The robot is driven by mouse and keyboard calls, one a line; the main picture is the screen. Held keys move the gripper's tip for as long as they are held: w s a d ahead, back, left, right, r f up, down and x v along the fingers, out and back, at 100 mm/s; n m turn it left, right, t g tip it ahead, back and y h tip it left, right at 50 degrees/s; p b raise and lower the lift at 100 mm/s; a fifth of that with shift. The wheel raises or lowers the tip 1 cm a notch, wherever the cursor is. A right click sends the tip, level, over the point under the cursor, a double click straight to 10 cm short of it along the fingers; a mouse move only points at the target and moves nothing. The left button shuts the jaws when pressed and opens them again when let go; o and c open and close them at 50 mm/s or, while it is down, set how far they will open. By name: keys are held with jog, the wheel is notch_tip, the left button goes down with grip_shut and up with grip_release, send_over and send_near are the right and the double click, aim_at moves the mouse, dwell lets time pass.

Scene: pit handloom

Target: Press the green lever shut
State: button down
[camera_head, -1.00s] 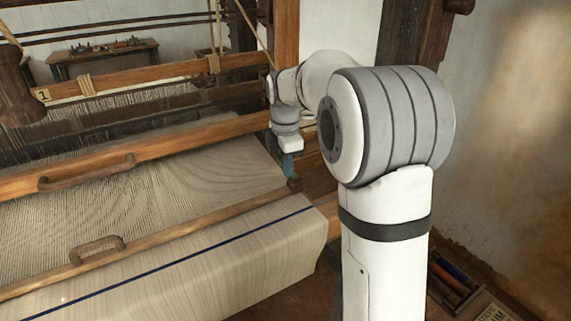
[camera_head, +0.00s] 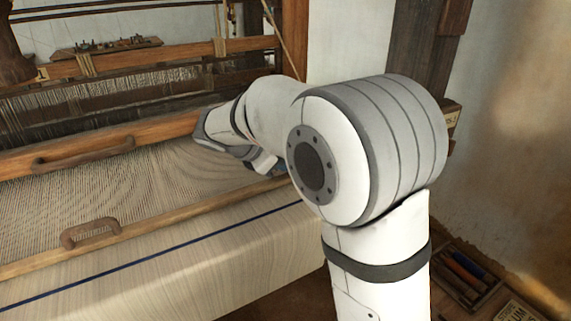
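I cannot make out a green lever anywhere in the head view. My gripper (camera_head: 273,168) is small and mostly hidden behind my own arm. Only a white part and a dark bluish bit of it show, over the right end of the loom's warp, close to the front wooden bar (camera_head: 150,228). I cannot see its fingertips, whether it is open or shut, or whether it touches anything.
The striped warp (camera_head: 140,185) and pale cloth with a blue line (camera_head: 170,265) fill the left. A beam with a wooden handle (camera_head: 85,155) crosses behind; another handle (camera_head: 90,232) sits in front. A tool box (camera_head: 462,275) stands on the floor at right.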

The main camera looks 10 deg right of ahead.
jog(key=shift+s+f+t+h+b, duration=0.1)
jog(key=shift+f+t+h+b, duration=0.4)
jog(key=shift+h, duration=0.5)
jog(key=shift+r, duration=0.15)
jog(key=c, duration=1.5)
grip_release()
jog(key=shift+o, duration=0.9)
jog(key=v, duration=0.7)
jog(key=shift+s+a+r, duration=0.15)
jog(key=shift+a, duration=0.15)
